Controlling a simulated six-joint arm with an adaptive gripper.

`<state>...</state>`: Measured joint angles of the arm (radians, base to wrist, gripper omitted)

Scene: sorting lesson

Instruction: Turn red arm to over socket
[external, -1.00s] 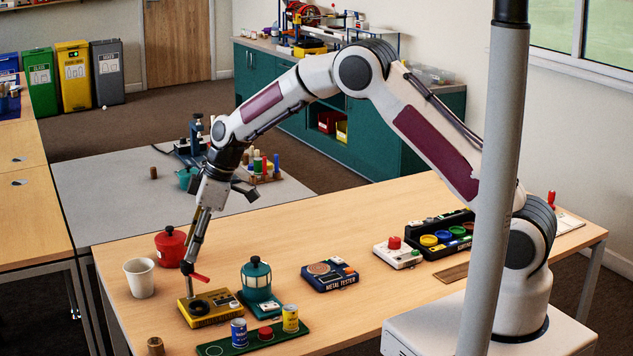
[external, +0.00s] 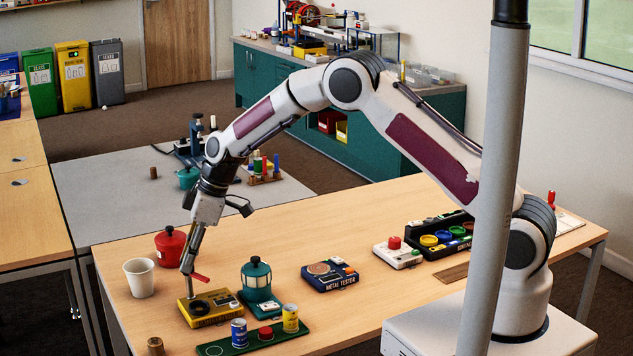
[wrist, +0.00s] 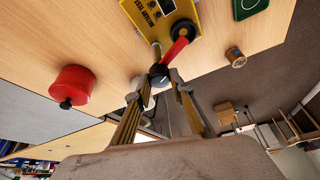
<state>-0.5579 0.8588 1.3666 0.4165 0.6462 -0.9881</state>
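A yellow tester box (external: 214,318) stands near the table's left end, and it shows at the top of the wrist view (wrist: 154,30). A black ring (wrist: 186,29) is on its top. The red arm (wrist: 178,49) reaches from in front of this ring to a dark round knob (wrist: 160,73) between my fingertips; it also shows above the box in the external view (external: 201,278). I cannot make out which part is the socket.
A red pot (external: 170,248) and white cup (external: 140,277) stand left of my gripper. A teal lantern-like object (external: 257,279) and a green tray (external: 240,345) with cans stand right of the box. A cork-like cylinder (external: 156,346) is near the front edge.

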